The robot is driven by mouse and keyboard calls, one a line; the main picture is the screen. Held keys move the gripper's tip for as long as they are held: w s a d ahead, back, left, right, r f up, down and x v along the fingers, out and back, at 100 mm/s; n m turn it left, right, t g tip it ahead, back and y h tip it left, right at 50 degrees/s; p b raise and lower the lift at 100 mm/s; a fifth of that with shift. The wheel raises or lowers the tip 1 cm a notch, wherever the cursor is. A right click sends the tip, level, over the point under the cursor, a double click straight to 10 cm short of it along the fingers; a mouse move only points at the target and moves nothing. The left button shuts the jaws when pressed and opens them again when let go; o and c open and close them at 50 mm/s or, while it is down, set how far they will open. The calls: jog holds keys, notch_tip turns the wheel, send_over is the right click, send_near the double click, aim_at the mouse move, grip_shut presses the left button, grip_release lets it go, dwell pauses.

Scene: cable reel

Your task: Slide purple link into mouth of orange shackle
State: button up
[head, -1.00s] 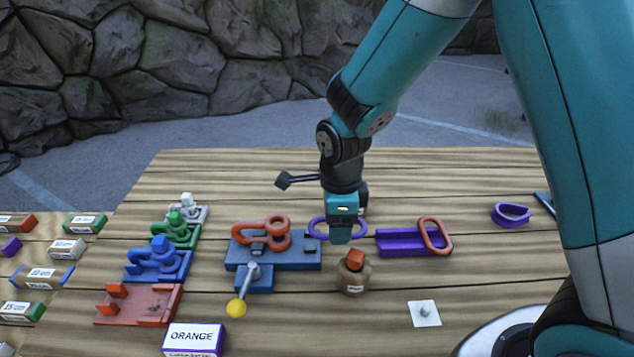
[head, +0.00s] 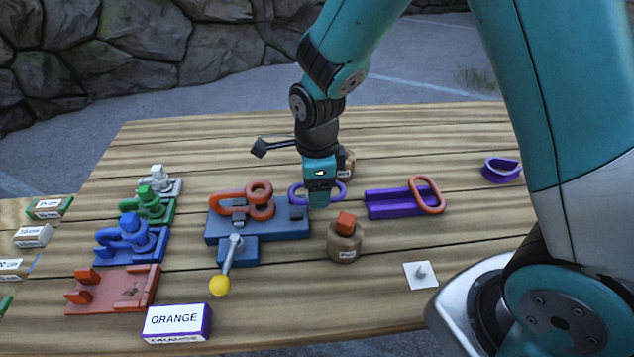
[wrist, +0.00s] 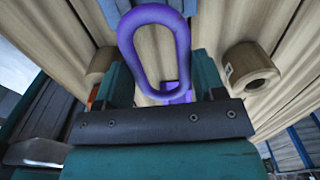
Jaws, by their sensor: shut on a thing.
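My gripper (head: 319,198) is shut on the purple link (head: 297,192), a closed oval ring. In the wrist view the purple link (wrist: 153,18) stands out beyond the jaws, with its near end between them. The orange shackle (head: 232,208) lies on a blue fixture (head: 262,228) just left of the gripper, with rounded orange parts at its right end. In the head view the link's left end is close to the shackle's right end. I cannot tell whether they touch, and the gripper hides part of the link.
A lever with a yellow knob (head: 220,285) sticks out in front of the fixture. A jar with an orange top (head: 345,240) stands front right of the gripper. A purple tray (head: 385,203) with an orange link (head: 428,194) lies right. Blue, green and red fixtures stand left.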

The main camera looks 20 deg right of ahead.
notch_tip(320, 180, down, 2)
jog(key=shift+b, duration=0.7)
jog(key=shift+w+a+r+p, duration=0.2)
jog(key=shift+a+p, duration=0.1)
jog(key=shift+a, duration=0.25)
jog(key=shift+w+a+p, duration=0.2)
jog(key=shift+w+a, duration=0.15)
jog(key=shift+a, duration=0.75)
jog(key=shift+w+a+p, duration=0.2)
jog(key=shift+w+a, duration=0.15)
jog(key=shift+a, duration=0.75)
jog(key=shift+w+a+p, duration=0.2)
jog(key=shift+w+a, duration=0.15)
jog(key=shift+a, duration=0.75)
jog(key=shift+a, duration=0.1)
jog(key=shift+f, duration=0.2)
jog(key=o, duration=1.3)
jog(key=shift+c, duration=0.2)
